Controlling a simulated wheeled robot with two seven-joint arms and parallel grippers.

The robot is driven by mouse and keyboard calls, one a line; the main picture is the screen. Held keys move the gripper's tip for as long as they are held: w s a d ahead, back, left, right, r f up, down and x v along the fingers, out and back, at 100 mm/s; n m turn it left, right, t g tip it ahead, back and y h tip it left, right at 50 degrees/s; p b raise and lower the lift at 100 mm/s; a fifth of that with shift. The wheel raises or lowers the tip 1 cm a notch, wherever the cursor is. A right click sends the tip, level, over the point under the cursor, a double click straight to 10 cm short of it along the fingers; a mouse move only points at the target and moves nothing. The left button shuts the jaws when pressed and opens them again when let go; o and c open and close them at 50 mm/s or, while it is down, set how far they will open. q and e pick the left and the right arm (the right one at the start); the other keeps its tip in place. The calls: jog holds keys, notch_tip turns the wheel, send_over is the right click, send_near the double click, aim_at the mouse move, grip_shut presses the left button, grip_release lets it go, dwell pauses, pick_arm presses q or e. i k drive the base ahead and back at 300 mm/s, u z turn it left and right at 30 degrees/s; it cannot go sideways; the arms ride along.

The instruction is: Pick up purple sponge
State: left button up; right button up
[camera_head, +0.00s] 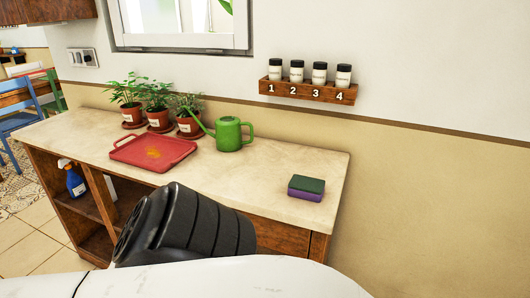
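The purple sponge (304,195) lies on the right part of the countertop, close to its front edge. Its lower layer is purple and its top is a dark green scouring layer. Nothing covers it. A black and white part of my own arm fills the bottom middle of the view, in front of the counter and to the left of the sponge. Neither gripper's fingers show in the head view.
On the counter (247,186) stand a red tray (126,153) with an orange stain, a green watering can (229,135) and three potted plants (158,118). A spice rack (303,91) hangs on the wall. A blue spray bottle (74,182) stands on the shelf below. The counter around the sponge is clear.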

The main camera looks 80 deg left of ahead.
aim_at(300, 187)
jog(key=u, duration=2.25)
